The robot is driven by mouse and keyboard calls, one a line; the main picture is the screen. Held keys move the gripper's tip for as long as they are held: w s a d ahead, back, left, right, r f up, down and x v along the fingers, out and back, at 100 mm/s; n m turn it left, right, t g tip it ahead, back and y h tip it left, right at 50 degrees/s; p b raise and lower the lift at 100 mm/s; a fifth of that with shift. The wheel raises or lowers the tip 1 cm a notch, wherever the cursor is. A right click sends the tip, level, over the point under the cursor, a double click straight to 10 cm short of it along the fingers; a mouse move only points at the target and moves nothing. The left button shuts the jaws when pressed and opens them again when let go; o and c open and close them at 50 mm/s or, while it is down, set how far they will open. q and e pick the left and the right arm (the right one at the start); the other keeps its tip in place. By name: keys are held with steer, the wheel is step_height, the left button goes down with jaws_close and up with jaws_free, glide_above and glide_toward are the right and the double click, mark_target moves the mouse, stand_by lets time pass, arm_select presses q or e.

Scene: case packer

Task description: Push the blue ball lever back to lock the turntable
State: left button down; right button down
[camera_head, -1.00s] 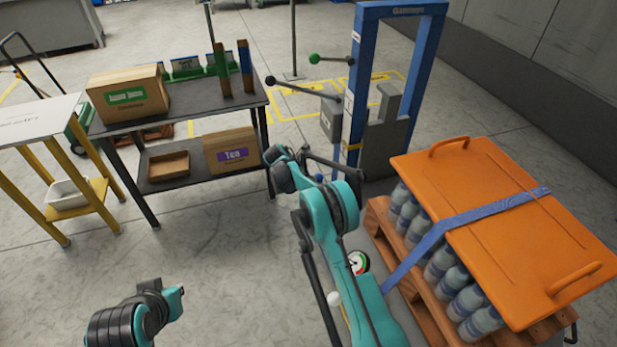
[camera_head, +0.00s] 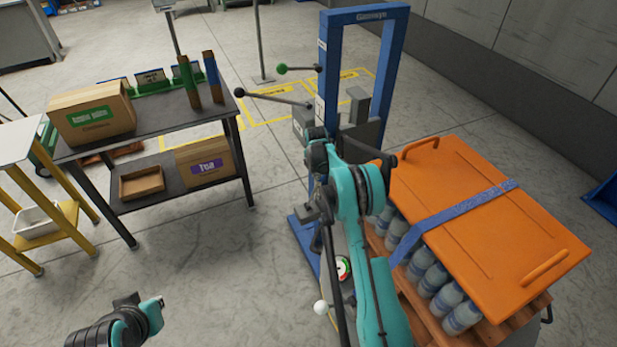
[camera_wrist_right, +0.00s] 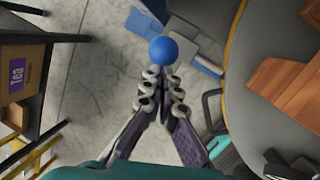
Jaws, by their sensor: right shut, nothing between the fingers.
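The blue ball (camera_wrist_right: 163,51) shows in the right wrist view, just past the tips of my right gripper (camera_wrist_right: 163,82). The fingers are shut with nothing between them; I cannot tell whether they touch the ball. In the head view my right arm hides the ball, and the fingers are hard to make out among dark arm parts. A round grey plate with a yellow edge (camera_wrist_right: 262,90), probably the turntable, lies right of the gripper in the wrist view. My left arm shows at the bottom left of the head view; its fingers are not visible.
A blue frame machine (camera_head: 395,75) stands behind my right arm, with black-ball (camera_head: 240,92) and green-ball (camera_head: 282,69) levers. An orange-topped load (camera_head: 480,235) of bottles sits on a pallet at right. A dark shelf table (camera_head: 165,135) stands at left. Open floor lies between.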

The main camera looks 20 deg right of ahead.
steer(key=shift+d, duration=0.7)
steer(key=shift+f, duration=0.1)
